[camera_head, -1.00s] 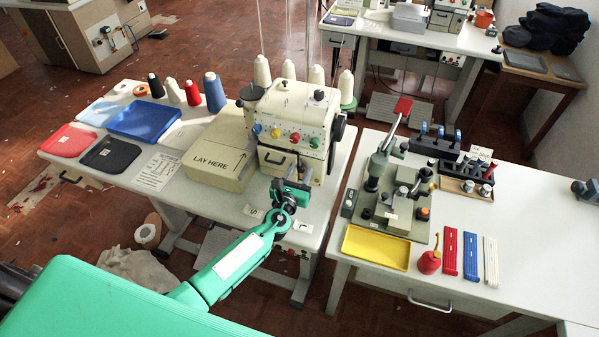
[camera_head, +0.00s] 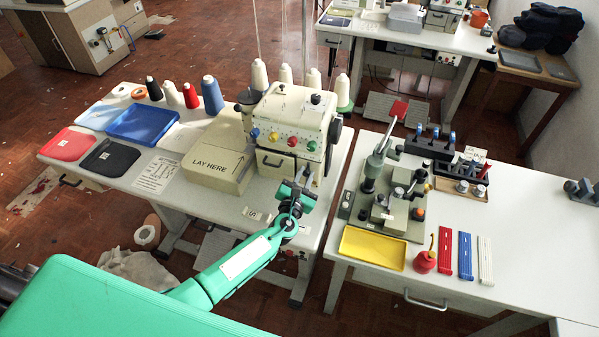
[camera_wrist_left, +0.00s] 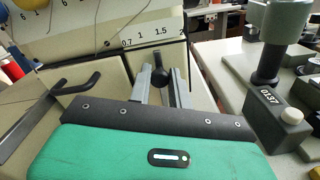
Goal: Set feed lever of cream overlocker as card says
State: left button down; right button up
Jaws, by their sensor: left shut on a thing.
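The cream overlocker (camera_head: 292,112) stands on the left table. Its feed lever (camera_wrist_left: 160,75) shows as a black round knob on a short stem, under a printed scale (camera_wrist_left: 150,36) reading 0.7, 1, 1.5, 2. In the left wrist view the knob appears roughly under 1.5; the angle makes the exact setting unsure. My left gripper (camera_head: 299,182) is at the overlocker's front right, its two grey fingers shut on the knob. A white printed card (camera_head: 158,172) lies on the table at left; its text is too small to read. My right gripper is not in view.
The cream LAY HERE block (camera_head: 215,162) stands left of the overlocker, with trays and thread cones beyond. To the right, a second table holds a green-grey press (camera_head: 390,190), a yellow tray (camera_head: 372,248) and coloured strips (camera_head: 465,255). A gap separates the tables.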

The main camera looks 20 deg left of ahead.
pick_arm(q)
jog(key=shift+d+m, duration=0.3)
jog(key=shift+m, duration=0.1)
jog(key=c, duration=1.3)
grip_release()
jog(key=s, duration=0.4)
jog(key=s+b, duration=0.1)
jog(key=s, duration=0.3)
jog(key=s+b, duration=0.1)
jog(key=s, duration=0.3)
jog(key=shift+s+a+f, duration=0.15)
jog(key=shift+s+a, duration=0.1)
jog(key=shift+s, duration=0.65)
